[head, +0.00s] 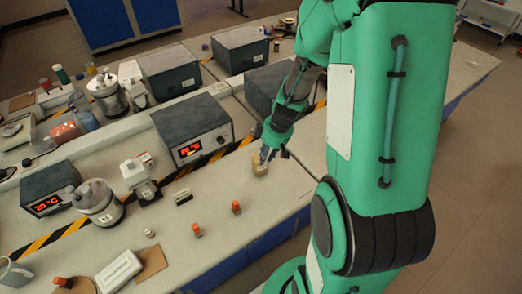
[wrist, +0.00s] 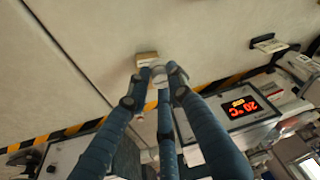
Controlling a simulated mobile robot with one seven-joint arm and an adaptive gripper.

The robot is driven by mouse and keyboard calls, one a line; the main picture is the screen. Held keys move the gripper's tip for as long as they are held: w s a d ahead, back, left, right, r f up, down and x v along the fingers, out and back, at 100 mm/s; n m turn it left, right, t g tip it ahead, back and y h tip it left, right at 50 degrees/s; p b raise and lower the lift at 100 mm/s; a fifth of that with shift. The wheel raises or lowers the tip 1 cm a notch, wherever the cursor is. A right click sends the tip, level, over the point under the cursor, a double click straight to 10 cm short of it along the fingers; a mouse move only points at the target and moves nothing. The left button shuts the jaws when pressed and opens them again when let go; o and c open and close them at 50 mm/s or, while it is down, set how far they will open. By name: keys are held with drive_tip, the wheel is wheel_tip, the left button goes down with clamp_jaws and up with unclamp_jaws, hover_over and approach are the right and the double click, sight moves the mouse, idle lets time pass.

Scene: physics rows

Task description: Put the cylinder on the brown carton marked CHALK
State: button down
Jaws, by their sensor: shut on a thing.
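The brown carton (head: 260,169) stands on the bench below my gripper in the head view. It also shows in the wrist view (wrist: 147,58), just beyond the fingertips; its marking is too small to read. My gripper (head: 267,154) points down over the carton, its fingers (wrist: 160,77) closed around a pale, round-ended thing (wrist: 159,71) that looks like the cylinder. The fingers hide most of it. It overlaps the carton's near side in the wrist view; I cannot tell whether they touch.
A grey box with a red display (head: 193,132) stands left of my gripper. Two small orange-topped items (head: 236,207) (head: 196,230) and a small black-and-white block (head: 183,196) stand nearer the front. The bench right of the carton is clear up to the edge.

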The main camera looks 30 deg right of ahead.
drive_tip(key=shift+w+d+f, duration=0.1)
drive_tip(key=shift+w+d, duration=0.3)
drive_tip(key=shift+w, duration=0.7)
drive_tip(key=shift+w+d+f, duration=0.1)
drive_tip(key=shift+w+d, duration=0.25)
drive_tip(key=shift+w, duration=0.7)
drive_tip(key=shift+w+d+f, duration=0.1)
drive_tip(key=shift+w+d, duration=0.3)
drive_tip(key=shift+w, duration=0.7)
drive_tip(key=shift+f, duration=0.1)
drive_tip(key=shift+f+b, duration=0.35)
drive_tip(key=shift+f, duration=1.3)
drive_tip(key=shift+f, duration=0.15)
drive_tip(key=c, duration=1.5)
unclamp_jaws()
drive_tip(key=shift+c, duration=0.2)
drive_tip(key=p+v, duration=0.2)
drive_tip(key=v, duration=1)
